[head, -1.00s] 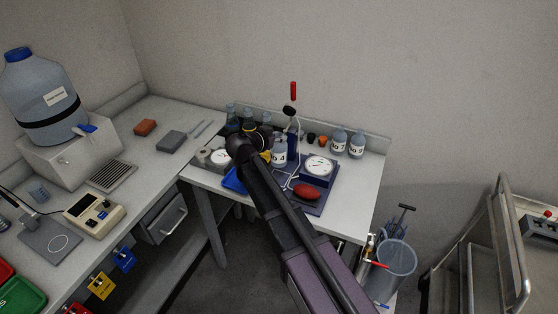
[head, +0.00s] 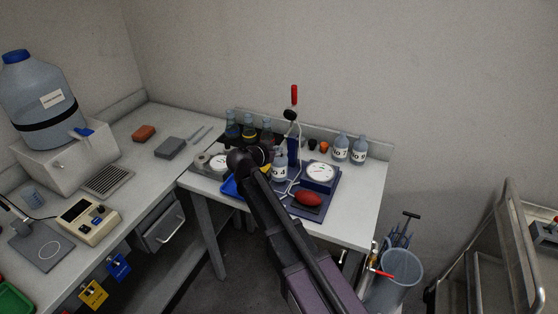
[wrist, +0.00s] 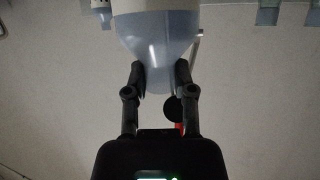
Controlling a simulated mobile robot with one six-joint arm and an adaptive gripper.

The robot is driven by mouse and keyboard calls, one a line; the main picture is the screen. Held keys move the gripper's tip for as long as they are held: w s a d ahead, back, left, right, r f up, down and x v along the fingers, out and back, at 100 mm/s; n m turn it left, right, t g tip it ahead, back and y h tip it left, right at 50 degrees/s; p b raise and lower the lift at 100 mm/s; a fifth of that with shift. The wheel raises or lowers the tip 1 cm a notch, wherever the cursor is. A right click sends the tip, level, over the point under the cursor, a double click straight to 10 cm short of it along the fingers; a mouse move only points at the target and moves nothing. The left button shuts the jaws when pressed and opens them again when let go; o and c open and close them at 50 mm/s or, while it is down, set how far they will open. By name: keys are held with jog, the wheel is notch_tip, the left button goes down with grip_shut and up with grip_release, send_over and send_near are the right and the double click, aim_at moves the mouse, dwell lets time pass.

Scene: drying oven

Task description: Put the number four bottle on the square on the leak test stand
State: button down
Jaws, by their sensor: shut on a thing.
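My gripper (wrist: 160,68) is shut on the neck of a translucent grey-blue bottle (wrist: 156,30), which fills the top of the wrist view. In the head view this bottle (head: 280,172) is upright, partly behind my arm; its label seems to end in a 4. The leak test stand has a dark blue base (head: 327,205), a white dial gauge (head: 321,172), a red bulb (head: 308,199) and a post with tubing. The bottle is at the left part of the stand. I cannot tell whether it touches the base. The square is not visible.
Two more labelled bottles (head: 349,149) stand at the back right of the table. Black and orange caps (head: 323,146) lie behind the stand. The table's right side (head: 365,195) is clear.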

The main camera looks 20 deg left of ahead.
aim_at(279, 159)
jog(key=shift+f+b, duration=1.7)
jog(key=shift+f, duration=0.1)
jog(key=shift+f, duration=0.1)
jog(key=shift+c, duration=2.2)
grip_release()
jog(key=shift+r, duration=0.25)
jog(key=p+v, duration=0.4)
jog(key=v, duration=0.8)
jog(key=shift+p, duration=0.35)
jog(key=shift+f, duration=0.1)
